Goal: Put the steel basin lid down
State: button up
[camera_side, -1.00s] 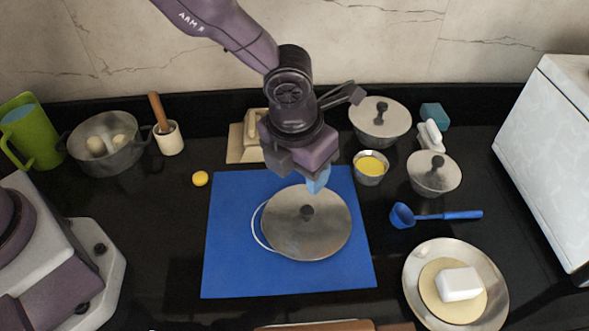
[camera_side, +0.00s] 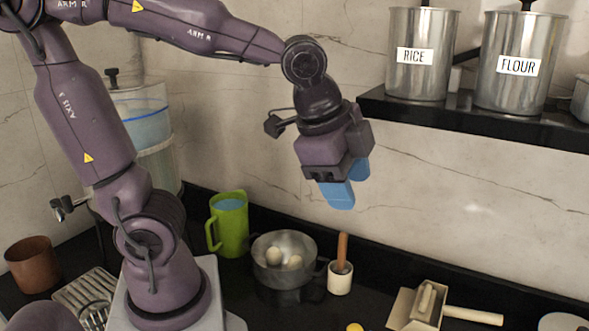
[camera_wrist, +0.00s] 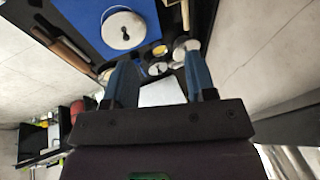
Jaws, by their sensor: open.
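The steel lid (camera_wrist: 124,30), a round grey disc with a dark knob, shows in the wrist view over the blue mat (camera_wrist: 82,20). A thin pale ring shows along part of its edge; I cannot tell what is beneath the lid. The lid is out of the side view. My gripper (camera_side: 349,184) is raised high above the counter in front of the wall, well away from the lid. Its two blue fingers (camera_wrist: 160,82) are apart in the wrist view, with nothing held between them.
A green jug (camera_side: 229,228), a steel pot with eggs (camera_side: 284,275) and a mortar with pestle (camera_side: 340,279) stand on the dark counter below. A shelf (camera_side: 470,118) at upper right holds the RICE canister (camera_side: 420,60) and FLOUR canister (camera_side: 517,68). Air around my gripper is clear.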

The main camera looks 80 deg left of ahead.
jog(key=s+a+n+t, duration=0.1)
jog(key=s+a+n, duration=0.2)
jog(key=s+n, duration=0.3)
jog(key=shift+s+a+r+n, duration=0.15)
jog(key=shift+s+r+n, duration=0.25)
jog(key=shift+n, duration=1.3)
